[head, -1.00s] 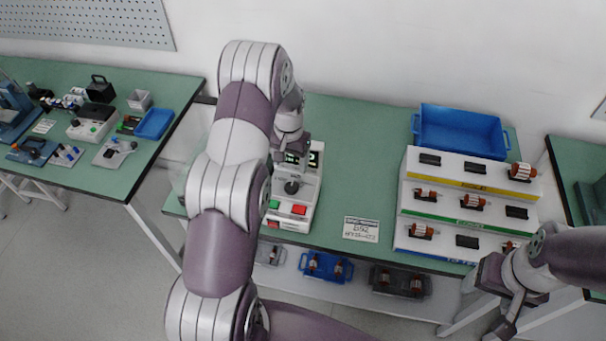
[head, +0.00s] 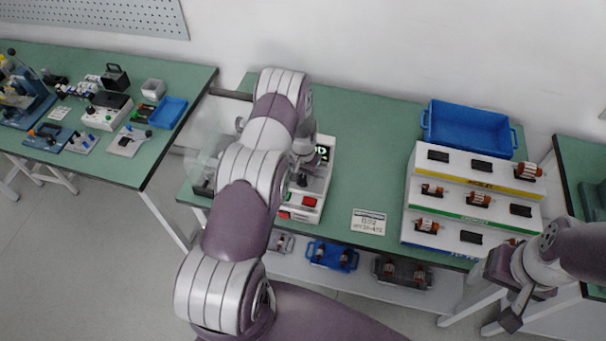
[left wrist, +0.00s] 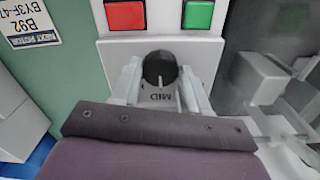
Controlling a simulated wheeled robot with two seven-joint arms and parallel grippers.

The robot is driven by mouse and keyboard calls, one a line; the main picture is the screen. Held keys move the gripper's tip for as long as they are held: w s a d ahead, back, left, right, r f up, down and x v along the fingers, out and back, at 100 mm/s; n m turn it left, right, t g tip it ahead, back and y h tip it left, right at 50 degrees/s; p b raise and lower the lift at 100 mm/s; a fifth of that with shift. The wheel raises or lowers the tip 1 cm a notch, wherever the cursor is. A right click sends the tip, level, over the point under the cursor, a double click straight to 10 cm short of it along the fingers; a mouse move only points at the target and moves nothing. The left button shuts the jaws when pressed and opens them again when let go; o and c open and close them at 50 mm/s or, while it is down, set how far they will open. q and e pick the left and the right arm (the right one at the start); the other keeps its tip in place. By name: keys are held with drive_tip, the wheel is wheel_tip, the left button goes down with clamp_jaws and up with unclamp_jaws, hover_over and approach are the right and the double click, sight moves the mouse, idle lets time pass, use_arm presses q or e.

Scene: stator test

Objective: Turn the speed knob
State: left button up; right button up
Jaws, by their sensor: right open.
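The speed knob (left wrist: 160,68) is a round black dial with a white mark, on the white face of the tester, above the printed word MID. In the left wrist view my left gripper (left wrist: 161,82) has one finger on each side of the knob. I cannot tell whether the fingers touch it. In the head view the tester (head: 318,186) stands on the middle bench, partly covered by my left arm, which hides most of my left gripper. My right gripper (head: 513,312) is open and empty at the lower right, away from the tester.
A red button (left wrist: 125,15) and a green button (left wrist: 198,14) sit near the knob. A label card (head: 369,221) lies right of the tester. A stepped rack (head: 452,202) with motor parts and a blue bin (head: 468,130) stand further right.

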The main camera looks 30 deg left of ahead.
use_arm(q)
drive_tip(key=shift+w+f+n+b, duration=0.1)
drive_tip(key=shift+w+n+b, duration=0.05)
drive_tip(key=shift+n+b, duration=0.7)
drive_tip(key=n+b, duration=0.2)
drive_tip(key=shift+a+b, duration=0.1)
drive_tip(key=shift+b, duration=0.25)
drive_tip(key=n+b, duration=0.2)
drive_tip(key=n, duration=0.1)
drive_tip(key=shift+r+n+b, duration=0.2)
drive_tip(key=shift+n+b, duration=0.75)
drive_tip(key=shift+n, duration=0.7)
drive_tip(key=o, duration=1.1)
drive_tip(key=shift+c, duration=0.2)
